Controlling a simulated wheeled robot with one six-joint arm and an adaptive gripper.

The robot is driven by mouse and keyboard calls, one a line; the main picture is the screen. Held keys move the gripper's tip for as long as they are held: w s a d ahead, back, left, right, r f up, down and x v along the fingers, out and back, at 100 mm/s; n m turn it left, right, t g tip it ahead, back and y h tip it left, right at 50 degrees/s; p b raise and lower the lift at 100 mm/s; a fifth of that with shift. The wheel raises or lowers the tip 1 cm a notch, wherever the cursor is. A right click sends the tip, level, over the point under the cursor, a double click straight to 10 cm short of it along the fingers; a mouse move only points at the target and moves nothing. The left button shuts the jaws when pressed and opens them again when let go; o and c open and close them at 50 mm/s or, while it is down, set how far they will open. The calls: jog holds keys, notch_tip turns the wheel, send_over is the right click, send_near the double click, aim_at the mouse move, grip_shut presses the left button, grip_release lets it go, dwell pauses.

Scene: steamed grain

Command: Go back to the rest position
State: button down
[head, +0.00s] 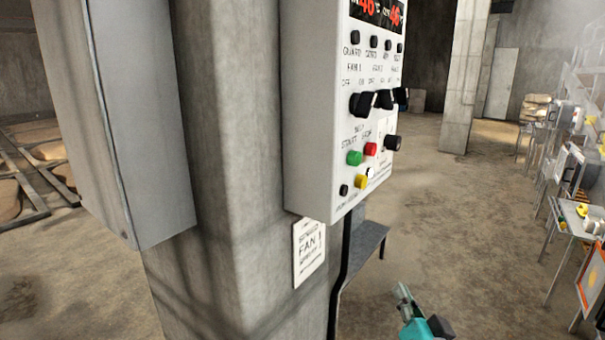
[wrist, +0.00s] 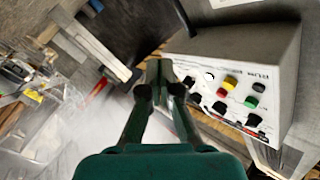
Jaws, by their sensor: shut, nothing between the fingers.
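My gripper (head: 402,292) shows low in the head view, right of the concrete pillar and below the control box, in free air. In the wrist view my gripper (wrist: 160,72) has its fingers brought together with nothing between them. The white control box (head: 310,120) hangs on the pillar, with red number displays, black knobs and green, red and yellow buttons. The box also shows in the wrist view (wrist: 250,48), right of the fingers. I cannot tell the exact gap between the fingertips and the box.
A grey cabinet (head: 135,120) is on the pillar (head: 225,200) at left. A paper fan sign (head: 309,252) is below the control box. A dark metal shelf (head: 362,248) is behind it. Cluttered tables (head: 575,215) line the right side. Open floor (head: 450,230) lies between.

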jog(key=s+f+n+g+h, duration=0.1)
jog(key=s+f+n+g, duration=0.1)
jog(key=s+f, duration=1.75)
jog(key=s+a+f+n+g, duration=0.1)
jog(key=s+n, duration=0.2)
jog(key=s, duration=2.3)
jog(key=shift+s+a+n+g, duration=0.15)
jog(key=shift+s+n+g, duration=0.15)
jog(key=shift+g, duration=0.1)
